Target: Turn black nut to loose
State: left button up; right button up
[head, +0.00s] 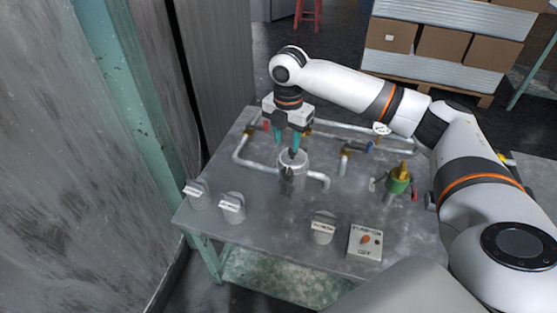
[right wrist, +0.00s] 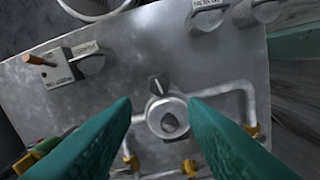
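A metal cylinder (head: 296,165) stands near the middle of the grey table, with pipes running from it. A dark piece (head: 292,153) sits on its top, and a second dark piece (head: 287,181) is at its front. In the right wrist view they show as a dark round top (right wrist: 169,122) and a black knob (right wrist: 158,85). I cannot tell which is the black nut. My right gripper (head: 287,139) is above the cylinder, pointing down. Its teal fingers are spread apart with nothing between them; the cylinder lies below the gap (right wrist: 158,101). My left gripper is not in view.
Labelled grey knobs (head: 232,206) line the table's front left, with another knob (head: 322,228) further right. A green and yellow valve (head: 398,183) stands to the right. Pipes (head: 240,149) surround the cylinder.

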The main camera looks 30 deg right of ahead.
send_over(287, 170)
jog(key=f, duration=0.4)
jog(key=shift+s+f, duration=0.2)
jog(key=shift+f, duration=0.2)
notch_tip(287, 170, down, 7)
jog(key=shift+w+r+b, duration=0.1)
jog(key=shift+r+b, duration=0.1)
jog(key=shift+b, duration=0.15)
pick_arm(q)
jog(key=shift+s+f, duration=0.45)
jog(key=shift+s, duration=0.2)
